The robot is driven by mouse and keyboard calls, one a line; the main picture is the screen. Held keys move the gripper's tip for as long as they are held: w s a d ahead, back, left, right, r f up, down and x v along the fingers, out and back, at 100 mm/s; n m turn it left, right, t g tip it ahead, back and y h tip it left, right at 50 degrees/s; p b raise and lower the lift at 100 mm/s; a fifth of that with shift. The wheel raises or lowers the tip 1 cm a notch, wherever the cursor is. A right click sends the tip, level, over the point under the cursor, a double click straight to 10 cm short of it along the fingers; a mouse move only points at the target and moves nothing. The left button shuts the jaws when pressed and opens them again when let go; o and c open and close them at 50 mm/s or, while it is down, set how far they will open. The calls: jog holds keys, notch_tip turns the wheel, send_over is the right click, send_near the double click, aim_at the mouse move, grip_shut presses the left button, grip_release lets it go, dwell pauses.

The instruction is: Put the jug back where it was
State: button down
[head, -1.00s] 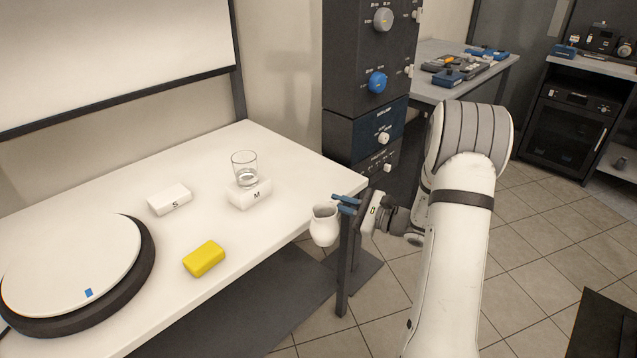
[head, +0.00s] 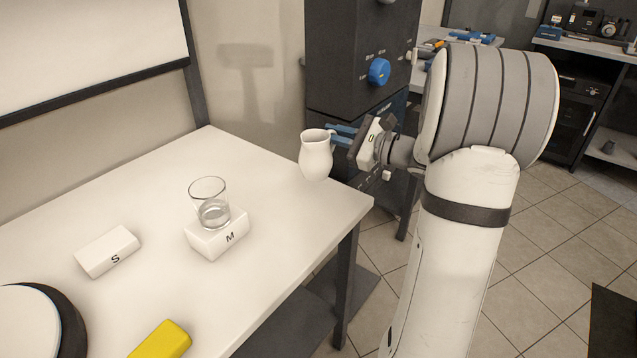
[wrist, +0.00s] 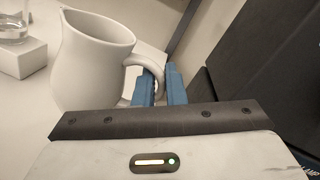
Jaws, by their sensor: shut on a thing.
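The white jug (head: 316,156) is upright in the head view, near the table's far right corner. My gripper (head: 340,135) is to its right, with blue fingers shut on the jug's handle. In the wrist view the jug (wrist: 88,62) stands left of my blue fingers (wrist: 160,86), which close around the handle. The jug appears at or above the table edge; I cannot tell whether its base touches anything.
On the white table (head: 290,215), a glass (head: 209,203) with some clear liquid stands on a white block marked M (head: 217,236). A white block marked S (head: 107,252), a yellow block (head: 161,341) and a round turntable (head: 25,325) are farther left. A dark cabinet (head: 345,85) stands behind.

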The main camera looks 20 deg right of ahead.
notch_tip(320, 180, down, 8)
jog(key=shift+f+b, duration=0.1)
jog(key=shift+b, duration=0.7)
jog(key=shift+f, duration=0.2)
jog(key=c, duration=1.5)
grip_release()
jog(key=shift+r, duration=0.1)
